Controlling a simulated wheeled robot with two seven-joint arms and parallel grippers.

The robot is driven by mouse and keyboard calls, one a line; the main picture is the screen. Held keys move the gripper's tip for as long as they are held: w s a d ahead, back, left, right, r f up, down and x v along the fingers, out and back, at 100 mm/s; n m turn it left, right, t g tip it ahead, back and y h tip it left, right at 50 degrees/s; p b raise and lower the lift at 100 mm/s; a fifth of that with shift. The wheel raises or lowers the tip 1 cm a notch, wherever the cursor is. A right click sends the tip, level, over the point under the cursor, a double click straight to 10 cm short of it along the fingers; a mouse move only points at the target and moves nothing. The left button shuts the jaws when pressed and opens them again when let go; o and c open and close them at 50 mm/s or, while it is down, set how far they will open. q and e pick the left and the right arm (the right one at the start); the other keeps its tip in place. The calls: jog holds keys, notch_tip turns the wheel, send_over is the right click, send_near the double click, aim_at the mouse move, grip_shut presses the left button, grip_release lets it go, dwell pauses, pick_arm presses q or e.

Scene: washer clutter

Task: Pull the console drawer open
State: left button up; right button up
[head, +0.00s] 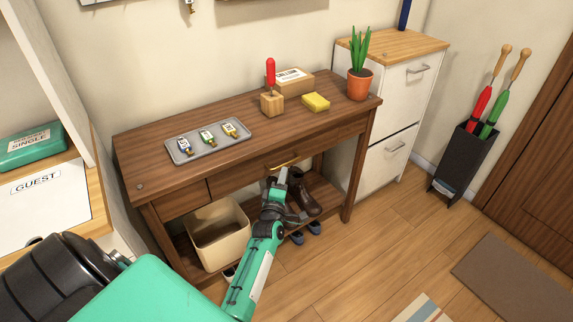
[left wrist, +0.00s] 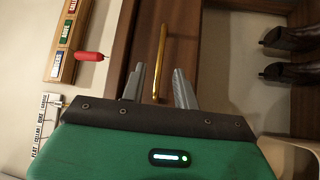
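The brown wooden console (head: 150,150) stands against the wall, its long drawer front (head: 240,178) closed or nearly so. A thin brass handle (head: 287,163) is on the drawer front; it also shows in the left wrist view as a gold bar (left wrist: 160,62). My left gripper (head: 279,176) is in front of the handle, below it in the head view. In the left wrist view the left gripper's fingers (left wrist: 159,84) are apart, with the bar's near end between them and visible gaps on both sides. My right gripper is not in view.
A grey tray with tags (head: 207,143), a wooden block with a red-handled tool (head: 271,100), a yellow sponge (head: 316,102) and a potted plant (head: 360,83) stand on top. A beige bin (head: 218,240) and dark boots (head: 304,196) are below.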

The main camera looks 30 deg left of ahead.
aim_at(286, 164)
pick_arm(q)
jog(key=x, duration=0.6)
jog(key=shift+w+a, duration=0.1)
jog(key=shift+w, duration=0.1)
jog(key=shift+c, duration=0.4)
grip_shut()
